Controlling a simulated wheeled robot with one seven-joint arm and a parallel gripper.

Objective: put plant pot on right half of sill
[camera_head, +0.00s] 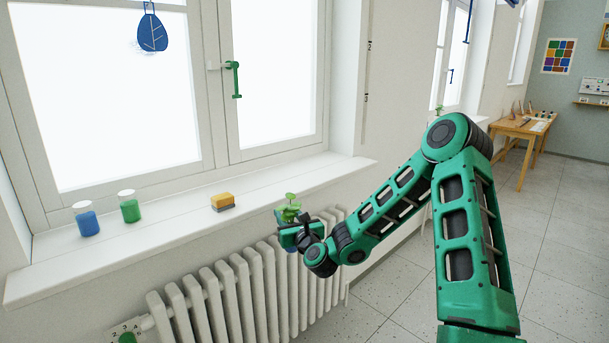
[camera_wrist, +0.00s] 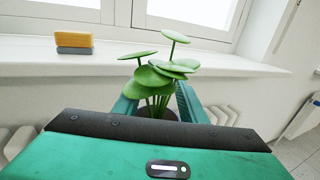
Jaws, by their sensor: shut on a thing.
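In the head view the plant (camera_head: 290,208) shows above my gripper (camera_head: 290,230), which is shut on the pot in front of the sill, over the radiator. The white sill (camera_head: 330,167) runs under the window, and its right half is bare to the right of the sponge.
A yellow and grey sponge (camera_head: 222,202) lies near the middle of the sill. A blue jar (camera_head: 87,222) and a green jar (camera_head: 130,210) stand on its left half. A white radiator (camera_head: 240,290) is below. A wooden table (camera_head: 522,127) stands far right.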

